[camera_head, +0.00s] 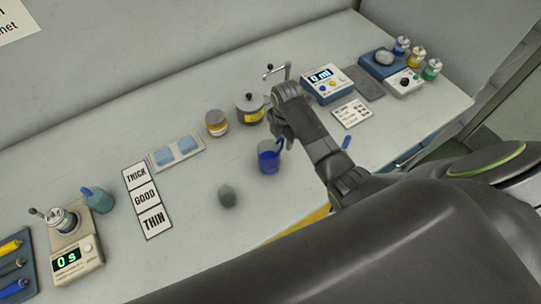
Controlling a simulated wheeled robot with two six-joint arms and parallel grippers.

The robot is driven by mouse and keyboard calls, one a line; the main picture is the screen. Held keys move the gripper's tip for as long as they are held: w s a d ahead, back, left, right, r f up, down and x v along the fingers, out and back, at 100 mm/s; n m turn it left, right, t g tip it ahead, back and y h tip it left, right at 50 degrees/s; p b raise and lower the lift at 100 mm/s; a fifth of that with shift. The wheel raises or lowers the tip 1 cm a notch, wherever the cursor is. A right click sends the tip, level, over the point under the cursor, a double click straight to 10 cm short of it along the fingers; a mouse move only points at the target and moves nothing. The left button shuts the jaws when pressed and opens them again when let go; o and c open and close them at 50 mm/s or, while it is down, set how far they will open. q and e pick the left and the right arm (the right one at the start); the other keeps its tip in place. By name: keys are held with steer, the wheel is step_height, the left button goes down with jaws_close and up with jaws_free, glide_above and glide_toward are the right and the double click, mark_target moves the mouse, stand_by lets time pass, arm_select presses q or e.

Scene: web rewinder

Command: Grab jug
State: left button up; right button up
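A jug (268,160) with deep blue contents stands upright on the bench near the middle of the view. My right gripper (280,132) is just above and behind the jug, close to the handle. Its fingertips are small and partly hidden by its own wrist, so I cannot tell whether they are open or touch the handle. A second, grey-blue jug-like vessel (99,201) stands at the left. My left gripper is not in view.
A dark grey rounded object (227,197) lies left of the jug. A yellow-labelled can (250,108) and an amber jar (217,124) stand behind it. A THICK/GOOD/THIN card (145,197), a timer (72,261) and a "0 ml" device (326,84) are also on the bench.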

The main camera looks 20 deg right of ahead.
mark_target(282, 148)
steer(key=shift+w+a+f, duration=0.15)
steer(key=shift+f, duration=1.85)
steer(key=shift+c, duration=0.3)
jaws_close()
